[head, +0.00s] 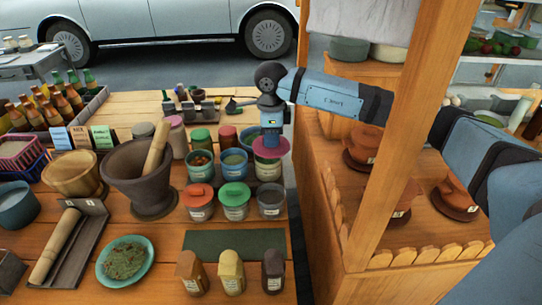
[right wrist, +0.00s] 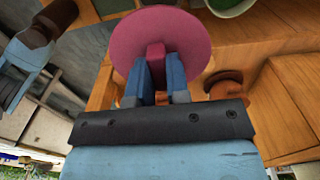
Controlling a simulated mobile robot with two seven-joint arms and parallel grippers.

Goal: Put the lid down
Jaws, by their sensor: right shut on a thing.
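A round pink lid (head: 270,150) hangs level under my right gripper (head: 270,137). In the right wrist view the two blue fingers of the gripper (right wrist: 160,72) are shut on the knob of the lid (right wrist: 130,38). The lid is above a green jar (head: 268,173) at the right end of the middle jar row and hides part of its rim. I cannot tell whether the lid touches the jar. My left gripper is not in view.
Open blue (head: 234,167) and teal (head: 199,167) jars stand left of the lid. A grey jar (head: 272,205) and jars with green (head: 236,188) and red lids (head: 198,192) stand in front. A wooden post (head: 385,150) rises on the right. A dark green mat (head: 234,244) lies bare in front.

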